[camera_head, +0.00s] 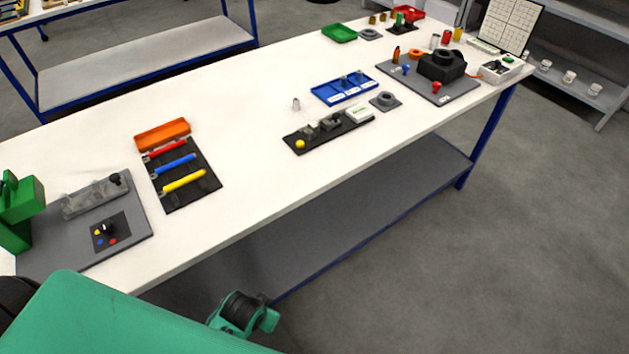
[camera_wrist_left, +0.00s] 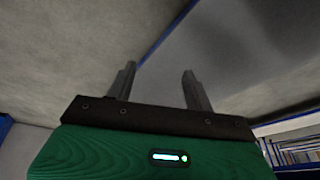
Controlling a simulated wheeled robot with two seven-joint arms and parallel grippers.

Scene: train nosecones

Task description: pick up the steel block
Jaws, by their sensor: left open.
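Small grey metal pieces (camera_head: 330,122) sit on a black strip in the middle of the white table, between a yellow ball (camera_head: 300,144) and a white box (camera_head: 360,114). One may be the steel block, but they are too small to tell. A long grey metallic piece (camera_head: 95,197) lies on the grey plate at the left. My left gripper (camera_wrist_left: 158,82) shows in the left wrist view, its two fingers wide apart with nothing between them. It is away from these pieces, with floor behind it. My right gripper is not in view.
A black rack (camera_head: 204,189) holds red, blue and yellow bars beside an orange tray (camera_head: 162,134). A blue tray (camera_head: 343,88) and a grey plate (camera_head: 461,96) with a black fixture lie farther right. My green arm covers the lower left.

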